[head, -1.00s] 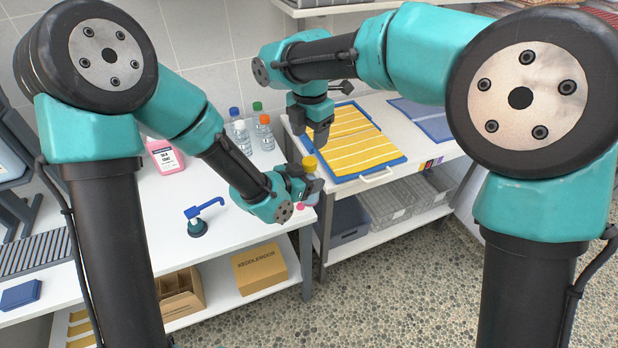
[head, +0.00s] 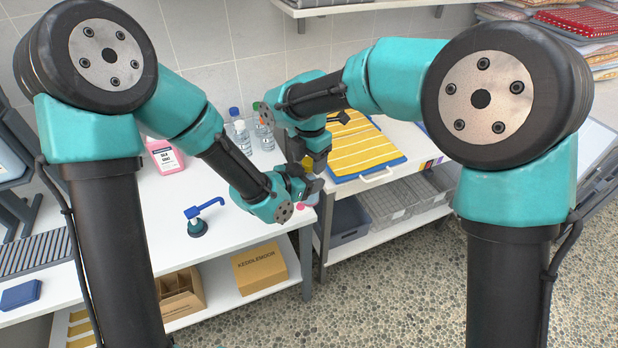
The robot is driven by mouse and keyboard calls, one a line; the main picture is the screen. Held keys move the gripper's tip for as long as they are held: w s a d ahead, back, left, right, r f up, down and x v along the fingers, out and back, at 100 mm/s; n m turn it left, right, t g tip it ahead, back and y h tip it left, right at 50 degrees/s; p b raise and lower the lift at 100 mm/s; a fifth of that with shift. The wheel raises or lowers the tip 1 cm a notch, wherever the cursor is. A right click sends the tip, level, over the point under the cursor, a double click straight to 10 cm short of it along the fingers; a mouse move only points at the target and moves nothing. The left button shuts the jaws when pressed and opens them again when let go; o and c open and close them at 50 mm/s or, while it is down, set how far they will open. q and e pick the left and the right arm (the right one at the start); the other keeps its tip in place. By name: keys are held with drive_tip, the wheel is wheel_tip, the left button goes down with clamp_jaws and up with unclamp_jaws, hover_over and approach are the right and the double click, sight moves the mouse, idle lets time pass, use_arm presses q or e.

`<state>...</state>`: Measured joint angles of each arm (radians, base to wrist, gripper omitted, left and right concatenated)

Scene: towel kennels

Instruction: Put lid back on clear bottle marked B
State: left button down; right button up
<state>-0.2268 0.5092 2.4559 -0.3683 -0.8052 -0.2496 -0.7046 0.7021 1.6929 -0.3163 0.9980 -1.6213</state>
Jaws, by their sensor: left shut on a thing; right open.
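My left gripper (head: 308,187) is shut on a bottle by the front right of the white table; the arm hides most of it. A yellow cap (head: 308,162) shows just above that gripper. My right gripper (head: 316,158) is open, pointing down right at the yellow cap; whether it touches it I cannot tell. A small pinkish-red disc (head: 301,206) lies on the table beside the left gripper. Clear bottles (head: 241,136) stand at the back, one with a blue cap (head: 233,112). The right arm partly hides others. No letter B is readable.
A blue tray with a yellow striped towel (head: 360,145) is on the right bench. A cardboard box (head: 259,268) sits on the shelf below.

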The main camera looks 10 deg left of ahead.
drive_tip(key=c, duration=0.9)
drive_tip(key=shift+m, duration=1.6)
drive_tip(key=shift+c, duration=0.2)
drive_tip(key=o, duration=1)
